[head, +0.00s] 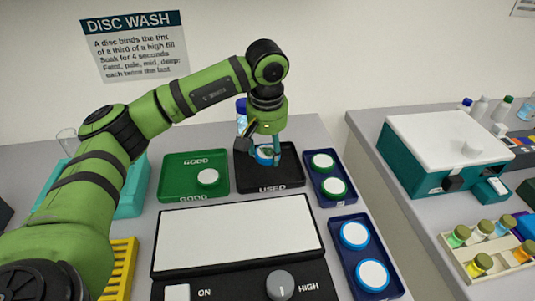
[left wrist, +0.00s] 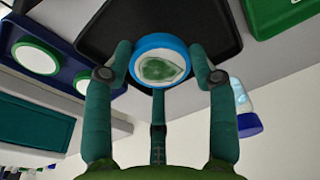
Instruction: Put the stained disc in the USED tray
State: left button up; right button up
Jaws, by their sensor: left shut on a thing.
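The stained disc (left wrist: 160,68) has a blue rim and a white face with a green stain, seen in the left wrist view. In the head view the disc (head: 265,154) shows small under the gripper. My left gripper (head: 268,150) is shut on it, with its fingers on either side of the rim, as the left wrist view (left wrist: 162,75) also shows. The black USED tray (head: 270,180) lies below the disc in the head view; I cannot tell whether the disc touches it. The tray's edge shows behind the disc in the left wrist view (left wrist: 105,28). My right gripper is not in view.
The green GOOD tray (head: 180,175) with a white disc stands left of the USED tray. A blue tray (head: 318,162) with two green-rimmed discs is at its right, and another (head: 347,229) with two blue-rimmed discs is nearer. A lightbox panel (head: 238,235) lies in front. A blue-capped bottle (head: 241,115) stands behind.

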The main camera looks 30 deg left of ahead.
aim_at(267, 151)
pick_arm(q)
jog(key=shift+w+a+f, duration=0.15)
jog(key=shift+w+f, duration=0.1)
jog(key=shift+w, duration=0.1)
jog(key=shift+f, duration=0.25)
notch_tip(267, 151, down, 4)
jog(key=shift+w+a+r+p, duration=0.1)
jog(key=shift+r+p, duration=0.1)
jog(key=shift+p, duration=0.4)
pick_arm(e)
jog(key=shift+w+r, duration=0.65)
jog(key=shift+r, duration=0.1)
pick_arm(q)
jog(key=shift+f, duration=0.1)
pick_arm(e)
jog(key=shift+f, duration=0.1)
pick_arm(q)
jog(key=o, duration=1.1)
jog(key=shift+c, duration=0.2)
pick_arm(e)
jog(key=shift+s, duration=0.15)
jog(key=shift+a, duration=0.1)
